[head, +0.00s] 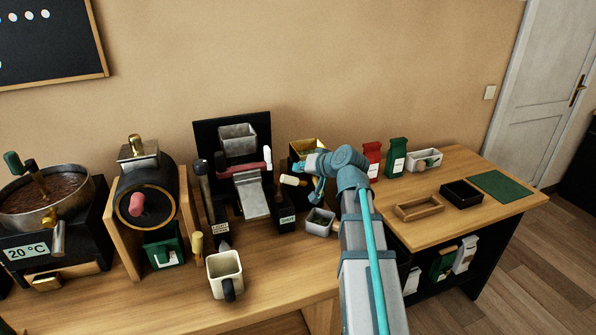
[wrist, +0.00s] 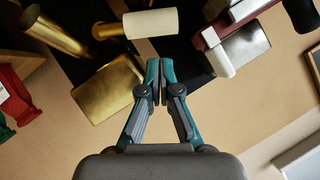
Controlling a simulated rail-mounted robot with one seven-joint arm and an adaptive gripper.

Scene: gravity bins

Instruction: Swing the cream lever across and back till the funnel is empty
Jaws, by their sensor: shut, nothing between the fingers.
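The cream lever (head: 291,180) is a thick pale cylinder on a brass rod, on the front of the black stand below the brass funnel (head: 309,146). In the wrist view the cream lever (wrist: 151,23) lies crosswise beyond my fingertips, and the brass funnel (wrist: 108,88) is to their left. My gripper (head: 313,186) is beside the lever, at its right. In the wrist view my gripper (wrist: 157,76) is shut and empty, its tips apart from the lever. Something greenish shows in the funnel's mouth; how much is unclear. My arm hides part of this area.
A grey bin (head: 238,137) with a dark red, white-ended bar (head: 248,171) stands close on the left. A small grey cup (head: 320,221) sits below the brass funnel. A cream mug (head: 224,274) stands in front. Red (head: 372,158) and green (head: 395,157) packets stand at right.

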